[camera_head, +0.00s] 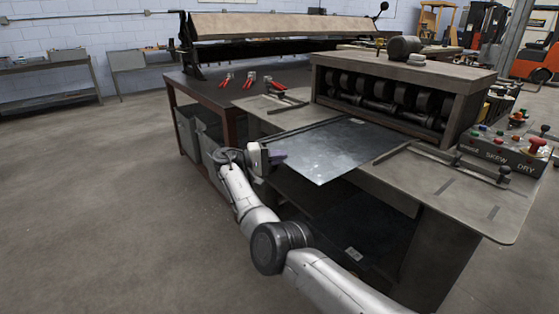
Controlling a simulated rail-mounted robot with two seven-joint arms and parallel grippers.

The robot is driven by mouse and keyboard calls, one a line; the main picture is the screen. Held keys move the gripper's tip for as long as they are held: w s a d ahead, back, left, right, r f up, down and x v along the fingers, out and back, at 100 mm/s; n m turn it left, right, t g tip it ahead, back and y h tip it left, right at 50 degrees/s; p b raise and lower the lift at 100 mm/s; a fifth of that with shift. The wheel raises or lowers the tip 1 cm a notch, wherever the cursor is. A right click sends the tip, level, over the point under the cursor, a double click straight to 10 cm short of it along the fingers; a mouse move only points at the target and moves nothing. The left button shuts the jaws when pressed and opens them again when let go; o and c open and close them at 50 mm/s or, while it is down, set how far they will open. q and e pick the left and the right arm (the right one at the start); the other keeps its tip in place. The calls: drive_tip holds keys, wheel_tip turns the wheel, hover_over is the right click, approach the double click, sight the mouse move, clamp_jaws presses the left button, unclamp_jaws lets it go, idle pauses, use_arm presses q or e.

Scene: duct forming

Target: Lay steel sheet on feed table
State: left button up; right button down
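The steel sheet (335,148) is a flat, shiny grey panel. It lies on the feed table (452,188) in front of the roller machine, with its near corner sticking out past the table's front edge. My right gripper (277,158) is at the sheet's left front edge, its dark purplish fingertips touching or very close to it. The fingers are too small and edge-on to show whether they are shut on the sheet. My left gripper is not in view.
The roller machine (400,75) stands behind the sheet. A guide bar (484,168) and a control box (505,152) with coloured buttons are at the right. Red-handled tools (249,79) lie on the dark bench (205,88) behind. Open floor lies left.

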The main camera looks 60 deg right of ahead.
drive_tip(key=shift+r, duration=0.2)
drive_tip(key=shift+w+f, duration=0.1)
drive_tip(key=shift+f, duration=0.05)
drive_tip(key=c, duration=1.3)
unclamp_jaws()
drive_tip(key=shift+d, duration=0.1)
drive_tip(key=shift+c, duration=0.2)
